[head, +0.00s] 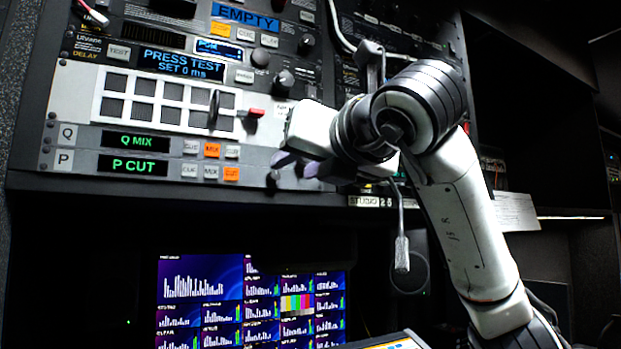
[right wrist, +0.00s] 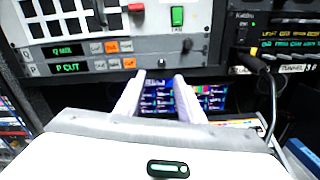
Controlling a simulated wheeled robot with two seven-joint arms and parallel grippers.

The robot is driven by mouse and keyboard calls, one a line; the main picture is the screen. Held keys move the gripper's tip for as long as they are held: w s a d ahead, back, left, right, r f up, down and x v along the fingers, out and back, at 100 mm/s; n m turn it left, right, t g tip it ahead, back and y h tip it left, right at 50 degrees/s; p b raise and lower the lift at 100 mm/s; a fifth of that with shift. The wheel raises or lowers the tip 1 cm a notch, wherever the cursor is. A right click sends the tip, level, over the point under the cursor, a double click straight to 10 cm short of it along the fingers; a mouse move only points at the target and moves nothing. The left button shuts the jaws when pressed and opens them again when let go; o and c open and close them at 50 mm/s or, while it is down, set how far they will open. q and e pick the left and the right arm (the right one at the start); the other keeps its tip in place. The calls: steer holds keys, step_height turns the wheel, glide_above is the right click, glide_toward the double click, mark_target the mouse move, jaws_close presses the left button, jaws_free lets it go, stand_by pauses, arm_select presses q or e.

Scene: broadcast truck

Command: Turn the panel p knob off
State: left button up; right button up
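The P row of the panel shows a green "P CUT" display (head: 133,166) and small buttons, with the rightmost one (head: 231,174) lit orange. A small dark knob (head: 272,179) shows at the right end of this row, partly beside my fingers. My right gripper (head: 293,165) is in front of the panel's right end, close to that knob. The right wrist view shows its two pale fingers (right wrist: 160,78) apart, with nothing held between them. I cannot tell whether a finger touches the knob. My left gripper is not in view.
Above is the Q row with a "Q MIX" display (head: 136,140). A grille with a red-tipped lever (head: 254,113) and a green-lit switch (right wrist: 177,16) are nearby. A gooseneck microphone (head: 402,254) hangs to the right. A screen (head: 205,295) is below.

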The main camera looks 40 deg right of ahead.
mark_target(276, 176)
steer(key=p+x, duration=0.2)
steer(key=x, duration=0.6)
steer(key=shift+d+r, duration=0.1)
steer(key=shift+d, duration=0.05)
steer(key=shift+w+d, duration=0.2)
steer(key=shift+w, duration=0.45)
jaws_close()
